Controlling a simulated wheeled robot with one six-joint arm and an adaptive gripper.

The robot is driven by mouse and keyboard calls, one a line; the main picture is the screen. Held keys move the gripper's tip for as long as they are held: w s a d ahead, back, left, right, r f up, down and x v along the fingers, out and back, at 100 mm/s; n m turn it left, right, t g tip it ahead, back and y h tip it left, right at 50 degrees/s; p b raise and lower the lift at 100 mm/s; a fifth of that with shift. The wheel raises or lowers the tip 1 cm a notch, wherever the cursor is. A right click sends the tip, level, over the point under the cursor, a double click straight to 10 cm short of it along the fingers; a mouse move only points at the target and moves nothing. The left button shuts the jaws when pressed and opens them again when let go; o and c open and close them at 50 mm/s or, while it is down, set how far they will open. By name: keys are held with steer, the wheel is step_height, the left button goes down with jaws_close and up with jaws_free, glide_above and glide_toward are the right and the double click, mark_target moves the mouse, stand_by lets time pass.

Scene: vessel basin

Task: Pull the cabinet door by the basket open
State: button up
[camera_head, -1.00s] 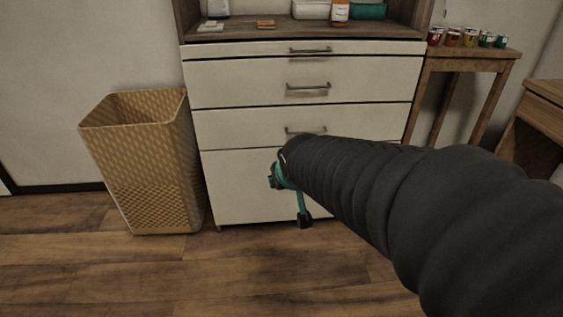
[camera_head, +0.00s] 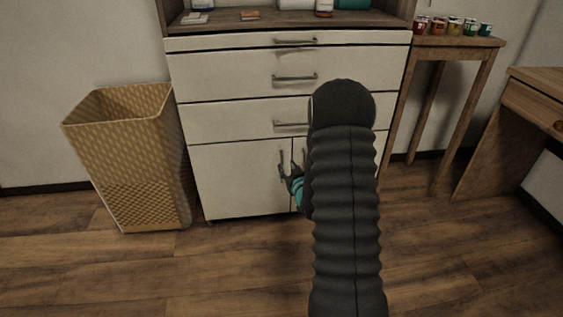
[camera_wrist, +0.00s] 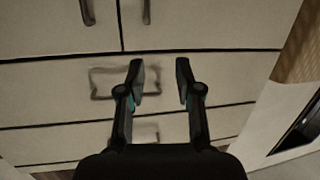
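The cabinet door by the basket (camera_head: 235,182) is the white lower left door. It is shut, and its upright dark handle (camera_head: 282,165) is near its right edge. In the wrist view the picture is upside down: the door's handle (camera_wrist: 146,11) is at the top, beyond my fingers. My gripper (camera_wrist: 158,78) is open and empty there, with a drawer front behind it. The woven basket (camera_head: 120,165) stands left of the cabinet.
Drawers with bar handles (camera_head: 295,77) sit above the doors. The other lower door is mostly hidden behind my arm. A small wooden table (camera_head: 455,42) with several jars and a desk (camera_head: 535,100) stand right. The wooden floor (camera_head: 240,260) before the door is clear.

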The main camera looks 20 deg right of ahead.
step_height(320, 180, down, 6)
steer(key=s+d+t, duration=0.2)
steer(key=shift+m, duration=0.3)
steer(key=w, duration=0.9)
steer(key=w+d+p, duration=0.1)
steer(key=w, duration=0.4)
steer(key=shift+d+f, duration=0.1)
jaws_close()
